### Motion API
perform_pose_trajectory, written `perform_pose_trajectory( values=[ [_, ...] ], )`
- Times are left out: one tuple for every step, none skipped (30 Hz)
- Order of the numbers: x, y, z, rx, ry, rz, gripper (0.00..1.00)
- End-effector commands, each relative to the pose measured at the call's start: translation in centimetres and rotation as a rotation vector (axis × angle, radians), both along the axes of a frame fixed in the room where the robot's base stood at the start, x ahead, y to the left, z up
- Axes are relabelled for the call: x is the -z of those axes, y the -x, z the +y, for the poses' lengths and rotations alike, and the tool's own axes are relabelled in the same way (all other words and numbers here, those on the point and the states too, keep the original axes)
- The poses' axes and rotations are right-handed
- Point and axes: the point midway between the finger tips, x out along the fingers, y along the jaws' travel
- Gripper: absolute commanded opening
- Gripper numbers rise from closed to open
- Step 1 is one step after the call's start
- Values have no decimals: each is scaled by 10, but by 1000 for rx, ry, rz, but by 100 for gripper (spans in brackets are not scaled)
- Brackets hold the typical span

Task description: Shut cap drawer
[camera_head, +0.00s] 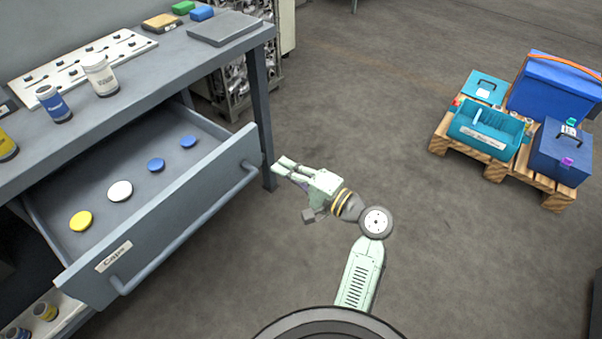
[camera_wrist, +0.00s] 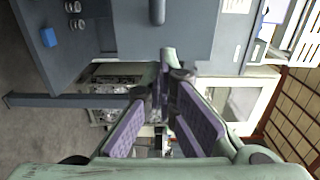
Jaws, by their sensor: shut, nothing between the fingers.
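The cap drawer (camera_head: 172,236) is pulled well out from under the grey workbench, with a label reading "Caps" on its front and a long bar handle (camera_head: 190,226) along it. Inside lie a yellow cap (camera_head: 81,221), a white cap (camera_head: 120,191) and two blue caps (camera_head: 156,165). My gripper (camera_head: 280,167) is shut and empty, just right of the drawer front's far right corner, near the bench leg, and apart from the handle as far as I can tell. In the wrist view my gripper's fingers (camera_wrist: 164,75) point toward the grey cabinets, and the drawer is not clearly visible.
The workbench top (camera_head: 150,85) carries a blue jar (camera_head: 54,103), a white jar (camera_head: 100,75), a perforated rack and small blocks. A bench leg (camera_head: 262,120) stands close to my gripper. A pallet (camera_head: 494,167) with blue boxes is at the right. The floor between is clear.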

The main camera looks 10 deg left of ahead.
Motion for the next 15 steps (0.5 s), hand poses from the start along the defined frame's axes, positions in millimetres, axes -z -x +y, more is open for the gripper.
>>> perform_pose_trajectory(
  values=[
    [-4, -4, 12, -5, -1, 1, 0],
    [-3, -6, 17, -4, -1, 1, 0],
    [-3, -9, 24, -4, -1, 1, 0],
    [-4, -11, 29, -4, -1, 1, 0],
    [-4, -13, 34, -4, -1, 1, 0],
    [-3, -15, 39, -3, 0, 0, 0],
    [-2, -17, 43, -2, 0, 0, 0],
    [-2, -18, 46, -2, 0, 0, 0],
    [-2, -20, 49, -1, 0, -1, 0],
    [-2, -21, 52, 0, -1, -1, 0],
    [-2, -22, 53, 0, 0, -1, 0],
    [-1, -23, 55, 0, 0, -1, 0],
    [-1, -23, 57, 1, 1, -1, 0],
    [-1, -24, 57, 1, 1, -1, 0],
    [0, -24, 58, 2, 1, -1, 0]
  ],
)
